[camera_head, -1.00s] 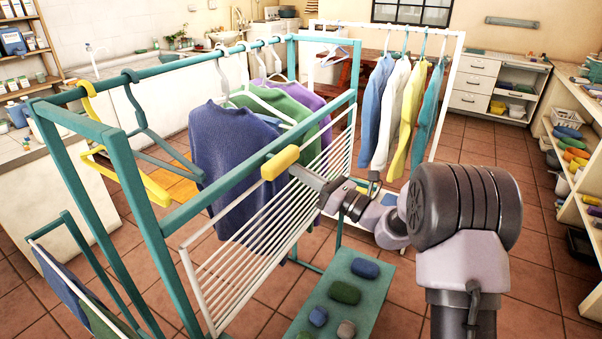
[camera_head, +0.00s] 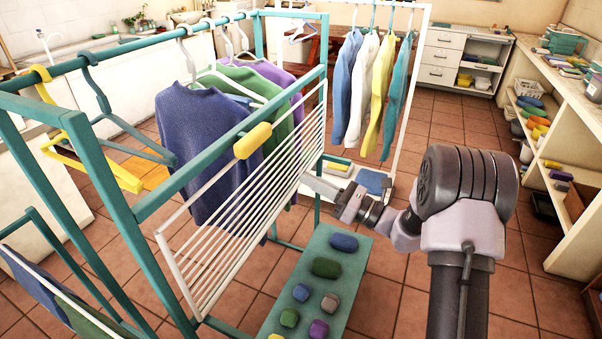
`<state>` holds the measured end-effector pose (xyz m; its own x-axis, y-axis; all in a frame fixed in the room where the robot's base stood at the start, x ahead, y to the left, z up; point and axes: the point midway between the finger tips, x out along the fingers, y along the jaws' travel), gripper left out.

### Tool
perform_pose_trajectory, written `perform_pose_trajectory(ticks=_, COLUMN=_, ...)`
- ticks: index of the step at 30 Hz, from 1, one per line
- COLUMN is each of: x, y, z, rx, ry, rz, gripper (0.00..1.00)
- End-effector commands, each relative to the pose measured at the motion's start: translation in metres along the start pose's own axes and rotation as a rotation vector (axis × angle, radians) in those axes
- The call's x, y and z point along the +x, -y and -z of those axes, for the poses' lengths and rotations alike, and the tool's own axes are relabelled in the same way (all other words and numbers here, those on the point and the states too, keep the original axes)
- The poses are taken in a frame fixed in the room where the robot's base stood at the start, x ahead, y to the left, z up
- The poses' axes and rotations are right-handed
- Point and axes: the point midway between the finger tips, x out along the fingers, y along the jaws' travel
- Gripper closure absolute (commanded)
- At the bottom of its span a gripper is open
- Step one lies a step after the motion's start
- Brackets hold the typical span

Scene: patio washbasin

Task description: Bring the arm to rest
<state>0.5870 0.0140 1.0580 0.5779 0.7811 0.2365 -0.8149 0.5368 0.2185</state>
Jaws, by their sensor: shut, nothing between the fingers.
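My arm rises from the lower right and reaches left. My gripper (camera_head: 312,184) is at its end, to the right of the white slatted rack panel (camera_head: 215,245) on the teal clothes rail (camera_head: 160,195). I cannot tell whether the fingertips touch the slats.
A teal bench (camera_head: 335,275) with several coloured lumps stands below the gripper. A navy sweater (camera_head: 210,145) and other clothes hang on the teal rail. A white rail (camera_head: 425,60) with shirts stands behind. Shelves (camera_head: 560,150) line the right. Floor between is open.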

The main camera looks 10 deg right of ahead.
Motion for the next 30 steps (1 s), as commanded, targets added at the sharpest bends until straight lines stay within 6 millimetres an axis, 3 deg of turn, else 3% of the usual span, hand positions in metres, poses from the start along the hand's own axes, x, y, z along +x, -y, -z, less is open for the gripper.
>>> perform_pose_trajectory(ticks=11, x=0.000, y=0.000, z=0.000, rx=-0.001, ry=-0.001, rz=-0.001, gripper=1.00)
perform_pose_trajectory(ticks=14, x=0.009, y=-0.019, z=-0.005, rx=-0.036, ry=-0.044, rz=-0.047, gripper=1.00)
perform_pose_trajectory(ticks=17, x=0.027, y=-0.083, z=-0.015, rx=-0.168, ry=-0.200, rz=-0.201, gripper=1.00)
perform_pose_trajectory(ticks=19, x=0.028, y=-0.148, z=-0.014, rx=-0.328, ry=-0.369, rz=-0.358, gripper=1.00)
perform_pose_trajectory(ticks=21, x=0.012, y=-0.208, z=-0.008, rx=-0.523, ry=-0.547, rz=-0.516, gripper=1.00)
perform_pose_trajectory(ticks=24, x=-0.030, y=-0.268, z=0.003, rx=-0.839, ry=-0.781, rz=-0.708, gripper=1.00)
perform_pose_trajectory(ticks=27, x=-0.082, y=-0.295, z=0.007, rx=-1.186, ry=-0.993, rz=-0.859, gripper=1.00)
perform_pose_trajectory(ticks=30, x=-0.124, y=-0.300, z=0.002, rx=-1.511, ry=-1.156, rz=-0.951, gripper=1.00)
